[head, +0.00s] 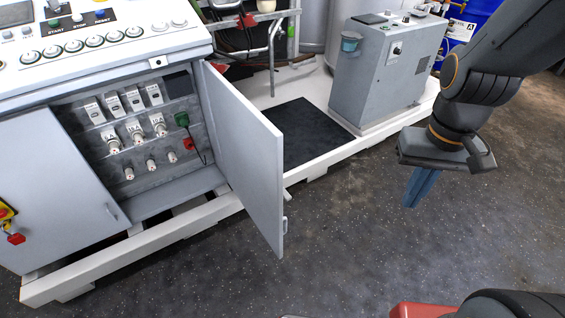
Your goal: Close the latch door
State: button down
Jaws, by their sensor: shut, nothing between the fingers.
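The latch door (247,150) is a light grey panel, hinged at the right side of the cabinet opening. It stands swung outward and open. A small latch (285,224) shows low on its free edge. The open cabinet (140,135) shows white plugs and connectors, a green plug and a red one. My gripper (418,190) hangs at the right of the view, to the right of the door and well apart from it. Its blue fingers are together, pointing down over the floor, with nothing held.
A grey box cabinet (378,75) stands on the white base frame (365,134) behind my gripper. A blue drum (473,28) is at the upper right. A control panel (90,40) tops the left cabinet. The dark floor (350,225) between door and gripper is clear.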

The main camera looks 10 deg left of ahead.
aim_at(252, 147)
jog(key=z, duration=0.5)
jog(key=i, duration=1.75)
jog(key=u, duration=1.7)
jog(key=k, duration=1.15)
jog(key=u, duration=1.25)
